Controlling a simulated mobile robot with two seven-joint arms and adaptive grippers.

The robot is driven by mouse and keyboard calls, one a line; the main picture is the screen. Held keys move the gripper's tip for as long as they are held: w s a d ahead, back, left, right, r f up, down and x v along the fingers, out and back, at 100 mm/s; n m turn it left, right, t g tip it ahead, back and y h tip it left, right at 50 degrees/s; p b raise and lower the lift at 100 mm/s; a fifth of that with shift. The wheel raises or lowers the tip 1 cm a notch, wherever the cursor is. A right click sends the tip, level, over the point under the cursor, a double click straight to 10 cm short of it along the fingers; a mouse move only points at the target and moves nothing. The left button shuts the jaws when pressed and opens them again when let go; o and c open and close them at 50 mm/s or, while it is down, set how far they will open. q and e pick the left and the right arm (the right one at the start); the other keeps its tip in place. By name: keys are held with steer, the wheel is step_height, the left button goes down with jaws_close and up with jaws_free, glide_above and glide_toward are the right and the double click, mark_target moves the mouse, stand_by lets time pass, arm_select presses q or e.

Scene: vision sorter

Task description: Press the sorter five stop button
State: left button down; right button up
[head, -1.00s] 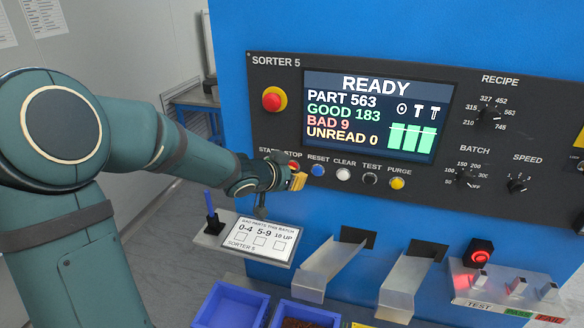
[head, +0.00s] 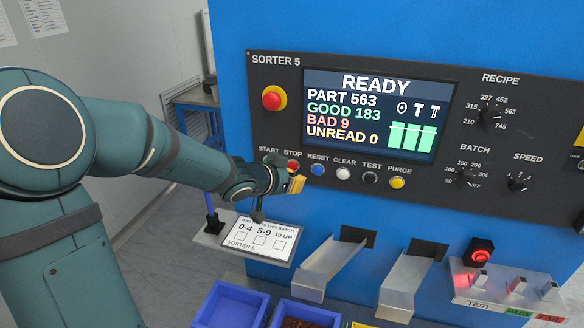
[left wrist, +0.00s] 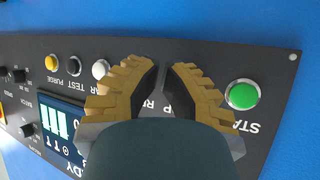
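The sorter five control panel (head: 262,130) has a row of buttons under its screen. The red stop button (head: 293,166) shows partly, just above my left gripper (head: 296,185). The blue reset button (head: 317,170) is right of it. In the left wrist view the panel is upside down. There my left gripper (left wrist: 165,68) points at the panel, its two yellow-padded fingers a narrow gap apart with nothing held. The stop and reset buttons are hidden behind the fingers; the green start button (left wrist: 242,95) shows to the right. I cannot tell whether the gripper touches the panel. My right gripper is out of view.
The screen (head: 380,115) reads READY. A large red button on a yellow base (head: 274,98) is left of it. Below my gripper are a tilted card (head: 262,240), metal chutes (head: 330,268) and blue bins (head: 228,305). White (head: 343,174) and yellow (head: 397,183) buttons sit to the right.

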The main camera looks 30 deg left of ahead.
arm_select(q)
steer(key=shift+s, duration=0.1)
steer(key=s, duration=0.2)
steer(key=s+d, duration=0.1)
steer(key=s, duration=0.1)
steer(key=shift+s+d, duration=0.1)
steer(key=shift+s, duration=0.25)
stand_by(0.8)
